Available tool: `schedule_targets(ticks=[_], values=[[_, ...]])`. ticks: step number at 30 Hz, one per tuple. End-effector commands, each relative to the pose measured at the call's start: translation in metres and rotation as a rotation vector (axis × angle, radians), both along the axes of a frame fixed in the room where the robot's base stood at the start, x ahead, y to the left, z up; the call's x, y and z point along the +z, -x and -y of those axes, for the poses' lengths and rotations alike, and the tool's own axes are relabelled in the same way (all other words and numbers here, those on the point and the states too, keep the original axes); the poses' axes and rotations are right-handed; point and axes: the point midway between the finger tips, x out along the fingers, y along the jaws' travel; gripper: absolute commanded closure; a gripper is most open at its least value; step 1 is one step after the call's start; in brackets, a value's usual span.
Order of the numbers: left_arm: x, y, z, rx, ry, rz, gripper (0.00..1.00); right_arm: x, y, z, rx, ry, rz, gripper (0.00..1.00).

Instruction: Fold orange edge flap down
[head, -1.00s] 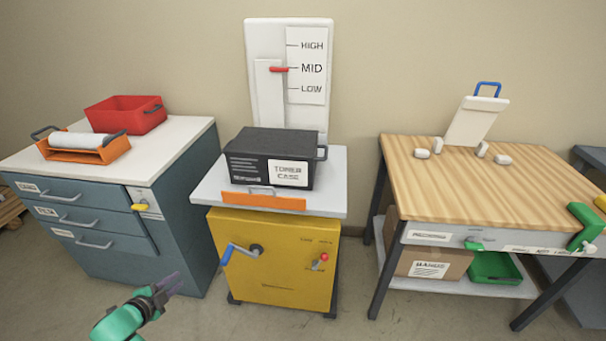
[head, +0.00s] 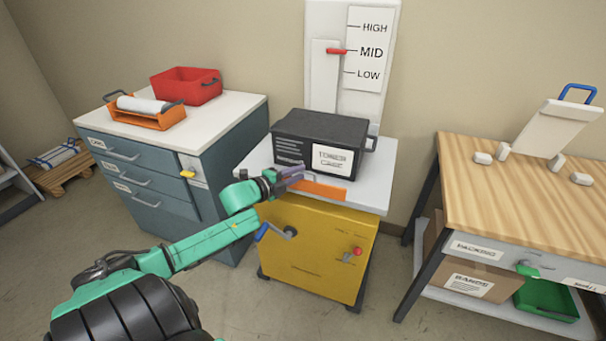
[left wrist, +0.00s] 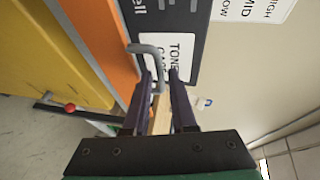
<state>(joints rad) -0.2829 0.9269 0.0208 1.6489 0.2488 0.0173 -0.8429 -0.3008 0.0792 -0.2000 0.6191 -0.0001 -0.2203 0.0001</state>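The orange edge flap (head: 326,191) stands up along the front edge of the white top of the yellow lift cart, in front of the black toner case (head: 318,138). My left gripper (head: 297,172) is at the flap's upper edge and hides its left part in the head view. In the left wrist view the orange flap (left wrist: 102,45) lies left of the fingers. Its grey loop handle (left wrist: 147,49) is at the fingertips, with one bar between the fingers. The left gripper (left wrist: 160,76) is open, with a gap around the bar. The right gripper is not in view.
The yellow cart (head: 316,250) has a blue crank (head: 263,232) and a red knob (head: 357,251). A blue drawer cabinet (head: 150,190) stands left, holding a red bin (head: 187,86) and an orange roller tray (head: 147,117). A wooden bench (head: 530,190) stands right. The floor in front is clear.

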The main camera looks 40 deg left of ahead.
Motion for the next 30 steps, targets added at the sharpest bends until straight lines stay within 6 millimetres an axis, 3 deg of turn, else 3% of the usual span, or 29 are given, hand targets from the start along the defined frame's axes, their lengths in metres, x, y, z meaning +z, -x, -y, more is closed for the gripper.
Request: schedule_targets(ticks=[6, 14, 15, 17, 30], values=[[-0.005, -0.023, 0.001, 0.001, 0.000, 0.001, 0.75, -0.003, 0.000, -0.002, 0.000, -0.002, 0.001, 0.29], [-0.006, -0.025, 0.002, 0.000, 0.000, -0.001, 0.75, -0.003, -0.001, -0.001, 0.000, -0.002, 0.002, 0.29], [-0.006, -0.025, 0.002, 0.000, 0.000, -0.001, 0.79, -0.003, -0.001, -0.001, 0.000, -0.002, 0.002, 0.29], [-0.006, -0.025, 0.002, 0.000, 0.000, -0.001, 1.00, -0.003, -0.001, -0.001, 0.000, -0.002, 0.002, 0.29], [-0.006, -0.025, 0.002, 0.000, 0.001, -0.001, 1.00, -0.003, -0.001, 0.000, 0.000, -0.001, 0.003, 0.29]])
